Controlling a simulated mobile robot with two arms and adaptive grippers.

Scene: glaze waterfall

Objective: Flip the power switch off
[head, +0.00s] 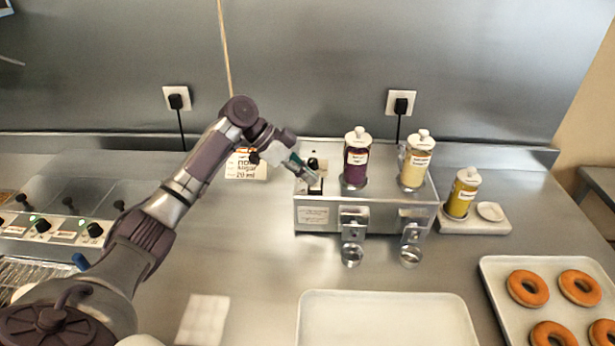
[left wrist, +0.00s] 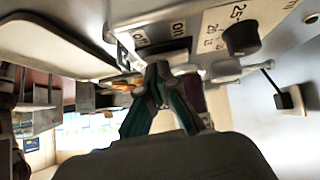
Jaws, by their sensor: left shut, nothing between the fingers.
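The steel glaze dispenser (head: 375,214) stands at the back middle of the counter. The power switch (head: 316,187) is at the left end of its top, in front of a black dial; my fingers partly cover it. In the left wrist view a label plate with on/off lettering (left wrist: 160,33) lies beside the numbered dial (left wrist: 240,38). The lever position is not clear. My left gripper (head: 311,180) is shut and empty, its tips at the switch; contact cannot be told. Its tips show in the left wrist view (left wrist: 158,70). My right gripper is out of view.
Purple (head: 356,160) and cream (head: 415,163) glaze bottles stand on the dispenser, close right of the gripper. A yellow bottle (head: 462,193) stands further right. An empty white tray (head: 385,320) and a donut tray (head: 500,290) lie in front. A sign (head: 246,165) stands left.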

